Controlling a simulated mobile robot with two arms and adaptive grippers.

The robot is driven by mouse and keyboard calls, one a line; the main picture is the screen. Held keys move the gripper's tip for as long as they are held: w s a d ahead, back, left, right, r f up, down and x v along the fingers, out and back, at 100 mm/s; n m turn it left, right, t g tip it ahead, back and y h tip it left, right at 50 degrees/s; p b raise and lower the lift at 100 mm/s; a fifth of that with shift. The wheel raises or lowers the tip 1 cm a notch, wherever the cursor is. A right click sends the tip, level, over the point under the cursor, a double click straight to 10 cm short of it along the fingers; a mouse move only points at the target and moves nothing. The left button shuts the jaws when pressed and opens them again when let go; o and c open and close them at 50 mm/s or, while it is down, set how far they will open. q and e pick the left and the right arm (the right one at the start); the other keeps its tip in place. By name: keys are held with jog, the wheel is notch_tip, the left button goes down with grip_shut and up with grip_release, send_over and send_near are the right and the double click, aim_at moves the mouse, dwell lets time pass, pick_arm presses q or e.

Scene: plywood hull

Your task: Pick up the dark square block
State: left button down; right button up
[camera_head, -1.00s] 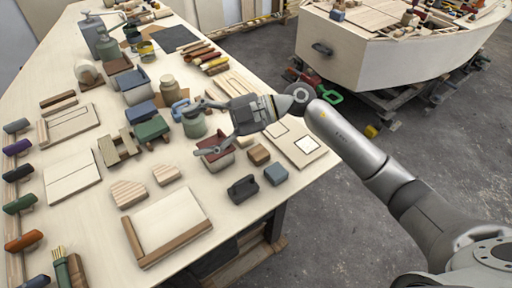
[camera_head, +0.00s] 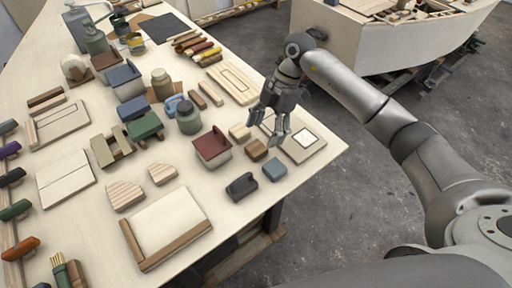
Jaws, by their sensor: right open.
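Several small blocks sit near the right edge of the bench. A dark brown wooden block (camera_head: 256,150) looks squarish, with a pale wooden block (camera_head: 240,132) to its upper left. A blue-grey block (camera_head: 274,169) lies to its lower right, and a black block with a raised middle (camera_head: 241,186) is nearer me. I cannot tell for certain which one the task means. My right gripper (camera_head: 266,132) is open and empty, fingers pointing down, just above and beyond the brown block. Its fingertips look apart from the blocks. My left gripper is out of view.
A dark red-topped box (camera_head: 212,148) and a grey-green jar (camera_head: 188,118) stand left of the blocks. A pale framed plate (camera_head: 303,141) lies to the right by the bench edge. A pale board (camera_head: 165,226) lies in front.

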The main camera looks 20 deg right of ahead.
aim_at(257, 147)
jog(key=p+x, duration=0.1)
jog(key=x, duration=0.1)
jog(key=p+x, duration=0.1)
jog(key=x, duration=0.1)
jog(key=shift+s+a, duration=0.1)
jog(key=shift+a, duration=0.25)
jog(key=shift+a+f, duration=0.2)
jog(key=shift+f, duration=0.4)
jog(key=c, duration=1)
